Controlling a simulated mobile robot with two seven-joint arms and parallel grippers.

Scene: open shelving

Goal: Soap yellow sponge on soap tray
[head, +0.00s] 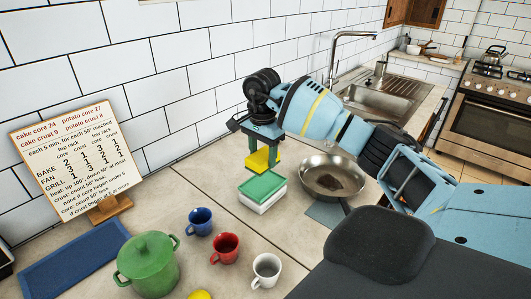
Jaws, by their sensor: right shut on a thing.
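My right gripper (265,158) points down near the wall, its arm coming in from the right. It is shut on the yellow sponge (260,161). The sponge shows just behind the soap tray, a white box with a green top (262,187), on the counter. One finger overlaps the tray's far edge in the picture; I cannot tell whether the sponge touches the tray. My left gripper is not in view.
Blue (200,221), red (224,247) and white (266,270) mugs and a green pot (148,265) stand in front. A recipe board (73,154) leans left. The sink (380,97) is behind.

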